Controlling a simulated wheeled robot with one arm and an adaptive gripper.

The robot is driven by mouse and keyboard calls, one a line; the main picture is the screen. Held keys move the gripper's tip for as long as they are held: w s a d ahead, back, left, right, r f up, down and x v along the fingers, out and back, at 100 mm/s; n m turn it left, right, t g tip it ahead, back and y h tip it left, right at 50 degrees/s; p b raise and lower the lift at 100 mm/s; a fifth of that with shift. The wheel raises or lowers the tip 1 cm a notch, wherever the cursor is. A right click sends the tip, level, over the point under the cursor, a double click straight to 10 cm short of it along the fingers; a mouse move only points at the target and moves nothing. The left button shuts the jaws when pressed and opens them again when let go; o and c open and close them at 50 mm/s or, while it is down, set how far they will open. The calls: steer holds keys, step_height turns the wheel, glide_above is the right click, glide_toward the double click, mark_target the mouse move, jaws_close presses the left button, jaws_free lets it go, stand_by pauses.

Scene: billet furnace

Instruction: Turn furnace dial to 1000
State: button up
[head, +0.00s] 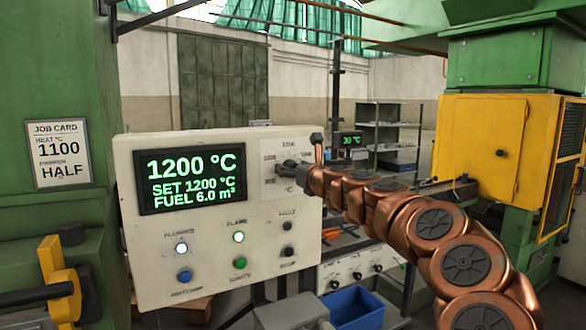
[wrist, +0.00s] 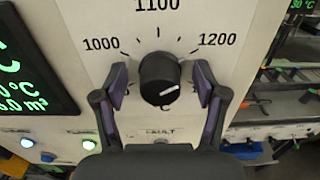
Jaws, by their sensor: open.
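The black furnace dial (wrist: 158,72) is on the pale panel face in the wrist view, under a printed scale of 1000 at left, 1100 at top and 1200 at right. A short white mark shows on its lower right face. My gripper (wrist: 160,82) is open, one finger on each side of the dial, with gaps visible. In the head view my gripper (head: 291,168) is at the panel's upper right and largely hides the dial. The display (head: 190,178) reads 1200 °C, SET 1200 °C, FUEL 6.0 m³.
The control panel (head: 150,285) has several lamps, buttons and small switches below the display. A job card (head: 58,153) at left reads heat 1100, damper HALF. A blue bin (head: 357,308) stands low right of the panel. A yellow cabinet (head: 480,150) is at right.

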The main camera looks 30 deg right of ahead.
steer(key=c, duration=1.1)
steer(key=shift+c, duration=0.2)
